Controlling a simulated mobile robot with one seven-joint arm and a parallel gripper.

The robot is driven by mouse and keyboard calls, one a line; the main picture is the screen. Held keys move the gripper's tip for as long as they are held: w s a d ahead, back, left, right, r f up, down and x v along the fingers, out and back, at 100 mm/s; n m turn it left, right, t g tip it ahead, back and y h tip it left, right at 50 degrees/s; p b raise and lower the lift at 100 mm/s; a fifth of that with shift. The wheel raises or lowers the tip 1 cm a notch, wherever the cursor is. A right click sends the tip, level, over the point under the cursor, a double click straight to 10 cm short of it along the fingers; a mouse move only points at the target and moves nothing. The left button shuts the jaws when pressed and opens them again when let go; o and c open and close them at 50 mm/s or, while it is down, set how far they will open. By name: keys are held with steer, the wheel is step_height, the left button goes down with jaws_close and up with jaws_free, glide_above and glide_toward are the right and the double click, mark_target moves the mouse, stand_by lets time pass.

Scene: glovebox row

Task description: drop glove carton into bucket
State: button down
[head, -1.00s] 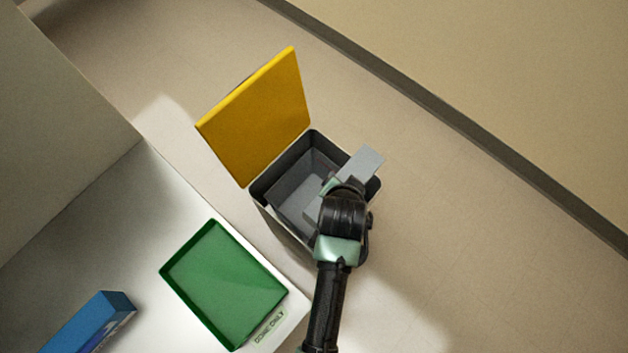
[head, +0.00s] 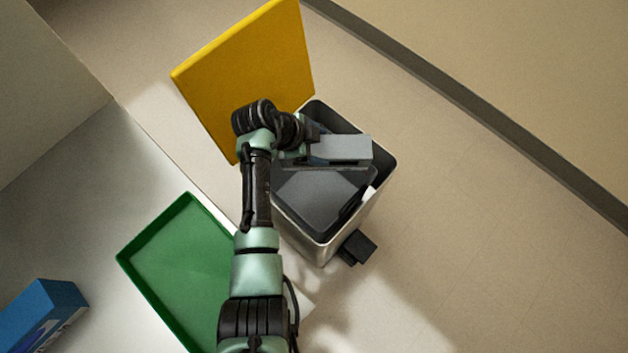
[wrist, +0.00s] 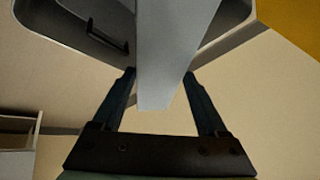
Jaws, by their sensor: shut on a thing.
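A plain light grey box-shaped carton (head: 342,149) is in my gripper (head: 306,147). In the wrist view the carton (wrist: 172,40) sits between the two dark fingers of my gripper (wrist: 161,76), which are shut on it. The carton is over the mouth of the bucket (head: 312,236), a square metal bin with a dark inside. Its yellow lid (head: 255,65) stands open at the back left. I cannot tell the carton's height above the rim. Part of the bucket is hidden behind my arm and the carton.
A green tray (head: 133,262) lies on the white bench at left, partly behind my arm. A blue box (head: 38,312) stands at the bench's lower left. A black pedal (head: 358,247) juts from the bucket's front. The floor to the right is clear.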

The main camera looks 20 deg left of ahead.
steer(key=shift+f+b, duration=2.1)
steer(key=shift+f, duration=0.65)
steer(key=shift+r, duration=0.1)
jaws_free()
steer(key=p+v, duration=0.2)
steer(key=v, duration=1.1)
steer(key=shift+p, duration=0.4)
